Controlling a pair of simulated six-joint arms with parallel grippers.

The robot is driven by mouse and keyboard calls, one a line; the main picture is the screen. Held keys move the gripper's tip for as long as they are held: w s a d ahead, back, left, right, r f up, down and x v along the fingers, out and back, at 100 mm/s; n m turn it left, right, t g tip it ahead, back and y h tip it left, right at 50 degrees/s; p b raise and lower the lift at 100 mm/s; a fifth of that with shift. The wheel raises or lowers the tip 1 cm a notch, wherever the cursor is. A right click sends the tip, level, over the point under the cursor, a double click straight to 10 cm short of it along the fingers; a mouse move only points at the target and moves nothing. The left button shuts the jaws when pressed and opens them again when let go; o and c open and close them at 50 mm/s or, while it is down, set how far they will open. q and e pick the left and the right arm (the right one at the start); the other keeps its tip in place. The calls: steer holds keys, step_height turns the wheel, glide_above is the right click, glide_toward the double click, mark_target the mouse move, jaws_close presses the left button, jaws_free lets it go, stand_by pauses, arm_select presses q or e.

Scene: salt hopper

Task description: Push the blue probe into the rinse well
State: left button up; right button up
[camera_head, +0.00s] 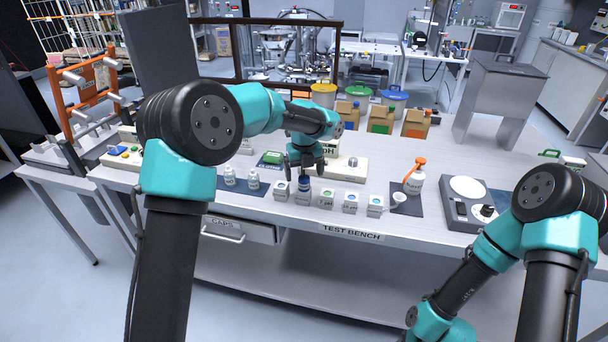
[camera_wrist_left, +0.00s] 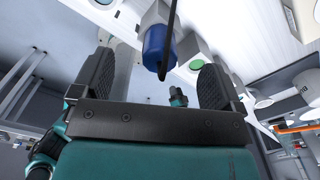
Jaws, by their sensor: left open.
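A short blue cylinder, seemingly the blue probe (camera_head: 304,184), stands in the row of small white blocks at the table's front. In the left wrist view the blue probe (camera_wrist_left: 157,48) shows beyond the fingertips, roughly midway between them, with a grey-white part behind it and a thin black rod crossing it. My left gripper (camera_head: 305,170) is just above and behind it, fingers apart and holding nothing. The probe's lower end is hard to make out. I cannot tell which block is the rinse well. My right arm is at the right; its gripper is out of frame.
White blocks with coloured tops (camera_head: 350,203) stand close on the right. Two small white bottles (camera_head: 253,181) stand left. A pH box (camera_head: 345,168) lies behind. The table's front edge is near.

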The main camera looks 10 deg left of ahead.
arm_select(q)
steer(key=shift+r, duration=1.1)
steer(key=shift+r, duration=0.15)
step_height(320, 180, up, 17)
stand_by(0.4)
stand_by(0.5)
